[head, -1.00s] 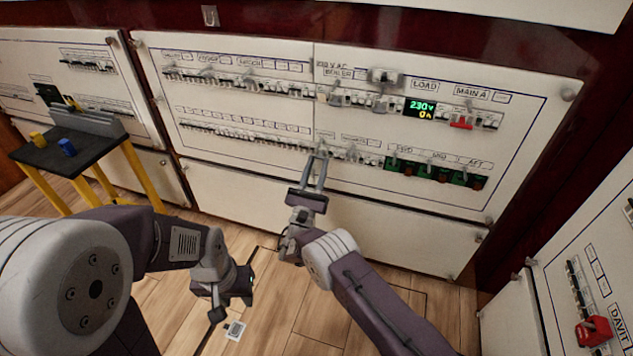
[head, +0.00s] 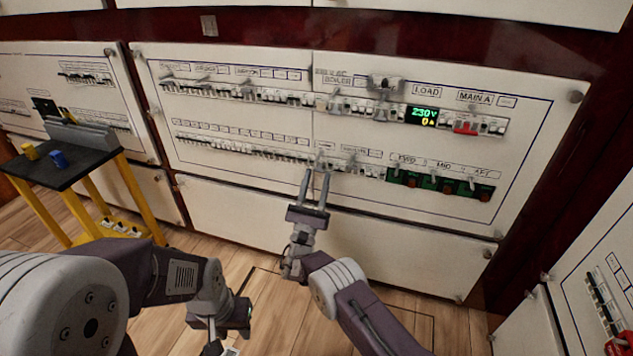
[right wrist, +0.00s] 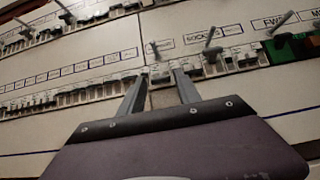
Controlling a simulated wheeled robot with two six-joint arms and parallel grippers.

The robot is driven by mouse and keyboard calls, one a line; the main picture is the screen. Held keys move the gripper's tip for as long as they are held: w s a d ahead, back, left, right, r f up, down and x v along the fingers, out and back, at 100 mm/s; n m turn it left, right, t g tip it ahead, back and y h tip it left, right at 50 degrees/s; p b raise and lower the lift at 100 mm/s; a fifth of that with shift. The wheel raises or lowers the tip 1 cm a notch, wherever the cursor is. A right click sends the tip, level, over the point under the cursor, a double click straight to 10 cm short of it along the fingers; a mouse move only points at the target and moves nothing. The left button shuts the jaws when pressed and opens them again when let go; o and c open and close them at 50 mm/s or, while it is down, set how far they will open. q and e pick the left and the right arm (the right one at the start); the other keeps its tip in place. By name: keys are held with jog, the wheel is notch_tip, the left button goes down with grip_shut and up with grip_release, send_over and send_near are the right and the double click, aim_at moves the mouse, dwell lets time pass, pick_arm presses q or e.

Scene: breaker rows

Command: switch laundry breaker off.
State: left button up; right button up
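The breaker panel (head: 260,130) stands ahead with an upper breaker row (head: 240,93) and a lower breaker row (head: 240,146). The lettering over most breakers is too small or blurred to read, so I cannot tell which one is the laundry breaker. My right gripper (head: 316,175) is open and empty, its fingertips just below the middle of the lower row. In the right wrist view, a breaker (right wrist: 160,76) with a small unreadable label shows between and just beyond the fingertips. Contact cannot be told. My left gripper (head: 222,318) hangs low, away from the panel; its fingers are unclear.
Green-mounted switches (head: 440,183) are at the lower row's right end. A lit display (head: 422,115) and a red main switch (head: 466,127) are above. A black-topped yellow stand (head: 60,165) is at left. Another panel (head: 605,285) is at right.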

jog(key=shift+o, duration=0.3)
jog(key=p+v, duration=0.3)
jog(key=v, duration=0.6)
jog(key=shift+p, duration=0.4)
